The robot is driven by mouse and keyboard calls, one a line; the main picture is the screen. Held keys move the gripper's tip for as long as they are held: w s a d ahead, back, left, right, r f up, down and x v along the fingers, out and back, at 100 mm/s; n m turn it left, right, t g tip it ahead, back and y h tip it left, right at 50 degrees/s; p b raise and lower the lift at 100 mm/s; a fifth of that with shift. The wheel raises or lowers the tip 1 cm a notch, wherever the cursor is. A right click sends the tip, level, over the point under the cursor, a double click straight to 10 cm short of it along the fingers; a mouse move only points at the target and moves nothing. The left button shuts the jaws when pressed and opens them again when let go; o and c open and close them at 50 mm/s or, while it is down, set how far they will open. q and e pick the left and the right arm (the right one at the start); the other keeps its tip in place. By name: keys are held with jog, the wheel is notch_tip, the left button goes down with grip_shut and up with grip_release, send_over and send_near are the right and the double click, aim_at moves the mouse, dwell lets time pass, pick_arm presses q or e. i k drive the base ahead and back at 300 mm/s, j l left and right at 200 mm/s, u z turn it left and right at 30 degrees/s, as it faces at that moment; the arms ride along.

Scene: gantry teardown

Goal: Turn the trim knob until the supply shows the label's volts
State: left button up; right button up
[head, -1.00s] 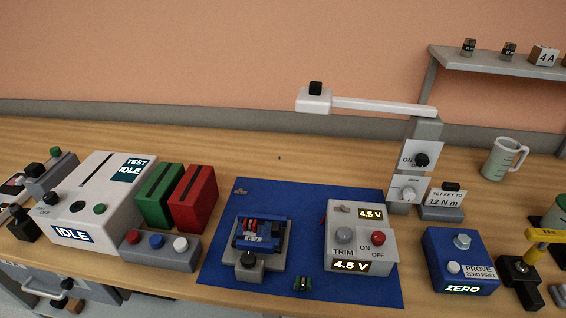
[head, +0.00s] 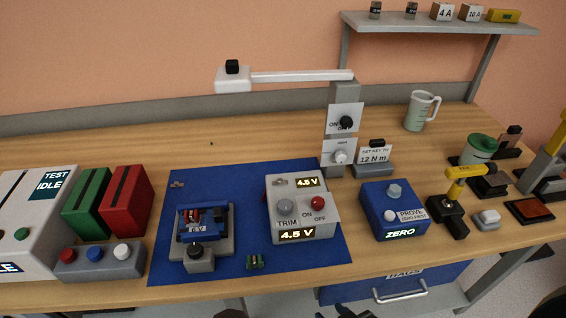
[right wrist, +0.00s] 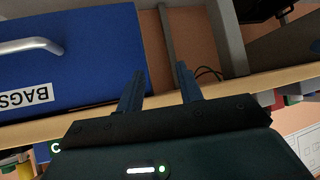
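The supply (head: 330,222) is a light grey box on the blue mat in the head view. Its grey trim knob (head: 285,207) is at the left of its face, above the TRIM lettering. Its upper and lower displays both read 4.5 V. A red button (head: 318,202) sits by ON and OFF. A blue part in a grey holder (head: 222,247) bears a small label (head: 197,229) that seems to read 6 V. My right gripper (head: 350,312) is at the bottom edge, below the supply. The right wrist view shows its fingers (right wrist: 158,85) apart and empty.
The blue ZERO box (head: 375,218) stands to the right. A lamp arm (head: 300,76) reaches over the back. A blue BAGS drawer (head: 365,289) is below the bench edge.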

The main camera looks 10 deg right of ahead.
aim_at(285, 207)
jog(key=k+l+u, duration=0.15)
jog(key=u, duration=0.35)
jog(key=k+l+u, duration=0.1)
jog(key=u, duration=0.4)
jog(key=k, duration=0.05)
